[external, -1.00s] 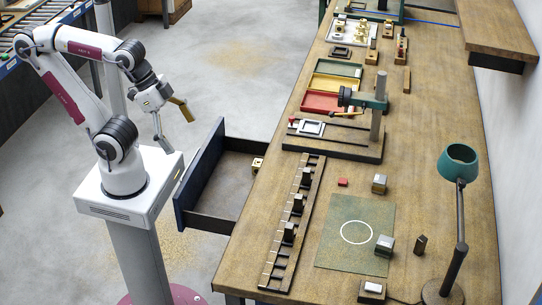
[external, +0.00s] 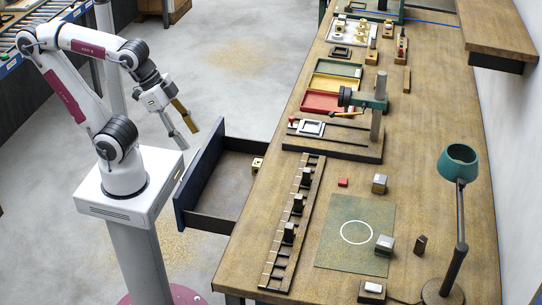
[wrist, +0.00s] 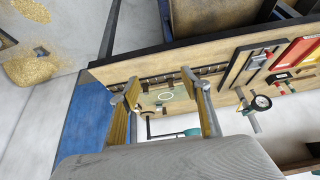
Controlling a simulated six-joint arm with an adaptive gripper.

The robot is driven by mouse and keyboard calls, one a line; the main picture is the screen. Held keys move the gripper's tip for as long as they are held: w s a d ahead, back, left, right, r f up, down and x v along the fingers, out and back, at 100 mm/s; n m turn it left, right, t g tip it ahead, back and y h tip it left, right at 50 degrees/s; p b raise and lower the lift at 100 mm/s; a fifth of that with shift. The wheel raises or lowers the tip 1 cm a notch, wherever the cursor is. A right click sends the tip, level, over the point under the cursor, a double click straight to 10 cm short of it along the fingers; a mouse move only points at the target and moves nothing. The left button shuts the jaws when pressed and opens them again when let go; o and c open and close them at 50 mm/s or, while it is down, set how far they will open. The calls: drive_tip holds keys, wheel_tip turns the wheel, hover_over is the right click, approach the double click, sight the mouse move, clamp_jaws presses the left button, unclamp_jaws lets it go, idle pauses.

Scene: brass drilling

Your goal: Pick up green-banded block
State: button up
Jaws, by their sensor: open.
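My gripper (external: 188,116) hangs in the air left of the bench, above the floor and near the open drawer (external: 203,170). It is open and empty. In the wrist view its two fingers (wrist: 160,82) stand apart, with the bench and green mat visible between them. No green band can be made out on any block, so I cannot tell which is the green-banded one. A brass block (external: 257,165) sits in the drawer.
A slotted rack (external: 281,262) with dark blocks lies along the bench's near edge. A green mat (external: 340,252), a small red block (external: 343,182), a drill stand (external: 378,115), colored trays (external: 327,102) and a lamp (external: 459,165) occupy the bench.

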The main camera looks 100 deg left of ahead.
sight(382, 238)
drive_tip(key=w+d+r+m+t, duration=0.15)
drive_tip(key=w+t, duration=0.25)
drive_tip(key=w, duration=2.7)
drive_tip(key=w+d+f+t+h, duration=0.1)
drive_tip(key=w+d+f, duration=0.1)
drive_tip(key=w+f, duration=0.3)
drive_tip(key=w+d+f+t+h, duration=0.1)
drive_tip(key=w+d+f, duration=0.1)
drive_tip(key=w+f, duration=0.4)
drive_tip(key=w+d+f+m+t+h, duration=0.1)
drive_tip(key=w+d+f, duration=0.1)
drive_tip(key=w+f, duration=0.4)
drive_tip(key=shift+w, duration=1.55)
drive_tip(key=shift+w+d+f, duration=0.1)
drive_tip(key=shift+w+f, duration=0.05)
drive_tip(key=shift+a+f, duration=0.4)
drive_tip(key=shift+w, duration=0.15)
drive_tip(key=shift+x, duration=1.2)
drive_tip(key=shift+d, duration=0.1)
